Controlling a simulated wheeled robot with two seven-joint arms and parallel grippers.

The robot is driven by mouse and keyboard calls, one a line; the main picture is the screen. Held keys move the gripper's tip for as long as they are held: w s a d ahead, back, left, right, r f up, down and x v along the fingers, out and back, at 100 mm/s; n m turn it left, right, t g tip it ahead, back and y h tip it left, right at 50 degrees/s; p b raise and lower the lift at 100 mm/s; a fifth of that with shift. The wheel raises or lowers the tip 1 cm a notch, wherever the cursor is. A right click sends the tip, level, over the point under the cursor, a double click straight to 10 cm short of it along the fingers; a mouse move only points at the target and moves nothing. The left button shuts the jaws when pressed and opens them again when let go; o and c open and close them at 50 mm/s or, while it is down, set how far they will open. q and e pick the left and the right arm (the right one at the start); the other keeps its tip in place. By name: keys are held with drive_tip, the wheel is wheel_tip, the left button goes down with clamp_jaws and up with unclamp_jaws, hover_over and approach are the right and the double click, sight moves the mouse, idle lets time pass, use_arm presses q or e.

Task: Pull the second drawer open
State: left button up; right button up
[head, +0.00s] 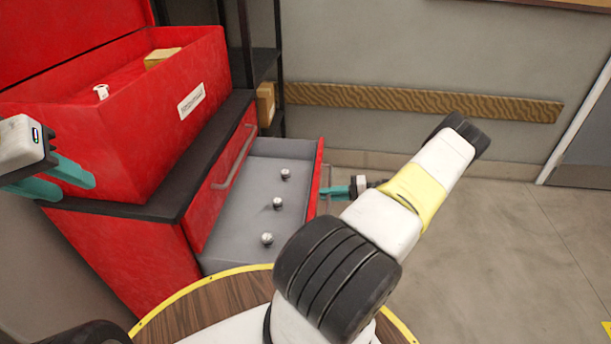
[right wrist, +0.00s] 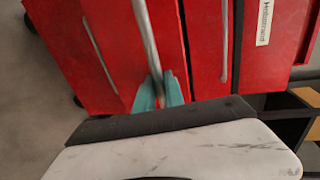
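The red tool cabinet (head: 135,262) stands at the left. Its second drawer (head: 245,205) is pulled out, showing a grey interior with several small round metal parts (head: 277,203). The drawer above it is closed, with a grey bar handle (head: 236,155). My right gripper (head: 335,191) is at the outer face of the open drawer. In the right wrist view its teal fingers (right wrist: 159,90) close around the end of the second drawer's bar handle (right wrist: 147,40). My left gripper (head: 68,181) is open and empty beside the red top box, away from the drawers.
An open red box (head: 150,125) with a cardboard piece (head: 162,57) sits on the cabinet's dark top. A black shelf (head: 262,65) stands behind. A round wooden surface with a yellow rim (head: 190,312) lies below the drawer. The floor at right is clear.

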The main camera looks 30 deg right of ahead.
drive_tip(key=shift+o, duration=0.2)
drive_tip(key=v, duration=0.8)
drive_tip(key=shift+w+a, duration=0.1)
idle(0.4)
